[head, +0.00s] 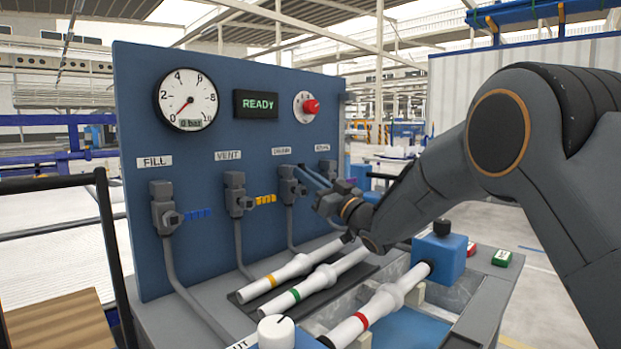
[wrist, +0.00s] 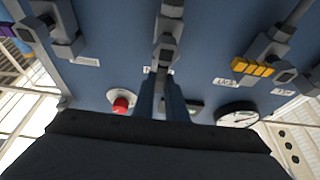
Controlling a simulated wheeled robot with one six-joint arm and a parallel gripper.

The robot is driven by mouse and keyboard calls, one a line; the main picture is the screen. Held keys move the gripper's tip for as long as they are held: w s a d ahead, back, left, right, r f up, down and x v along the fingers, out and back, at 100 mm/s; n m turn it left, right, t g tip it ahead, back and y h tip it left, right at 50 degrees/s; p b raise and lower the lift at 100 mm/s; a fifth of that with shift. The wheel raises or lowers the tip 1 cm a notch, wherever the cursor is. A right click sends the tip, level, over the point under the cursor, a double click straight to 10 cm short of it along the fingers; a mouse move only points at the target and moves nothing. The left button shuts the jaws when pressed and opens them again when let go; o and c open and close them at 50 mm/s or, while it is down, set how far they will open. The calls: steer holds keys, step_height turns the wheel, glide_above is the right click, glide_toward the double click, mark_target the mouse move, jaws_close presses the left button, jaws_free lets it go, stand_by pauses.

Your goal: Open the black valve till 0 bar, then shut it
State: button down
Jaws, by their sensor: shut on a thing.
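The third valve (head: 290,186), under a label that seems to read DRAIN, is on the blue panel; its body also shows in the wrist view (wrist: 168,42). My gripper (head: 318,180) reaches it from the right, and its two fingers (wrist: 164,100) are shut on the valve's handle. The fingers hide most of that handle, so its colour and angle cannot be told. The round pressure gauge (head: 186,98) has its red needle at the low end, and its small display reads 0 bar.
The FILL valve (head: 166,207) has a blue handle and the VENT valve (head: 239,194) a yellow one. A fourth valve (head: 328,169) stands close behind my gripper. A READY display (head: 256,104) and red knob (head: 311,106) sit above. White pipes (head: 306,288) lie below.

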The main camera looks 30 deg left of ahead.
steer(key=shift+f, duration=0.1)
steer(key=c, duration=1.8)
jaws_free()
steer(key=shift+d, duration=0.1)
steer(key=v, duration=0.7)
steer(key=shift+d, duration=0.2)
steer(key=shift+s, duration=0.15)
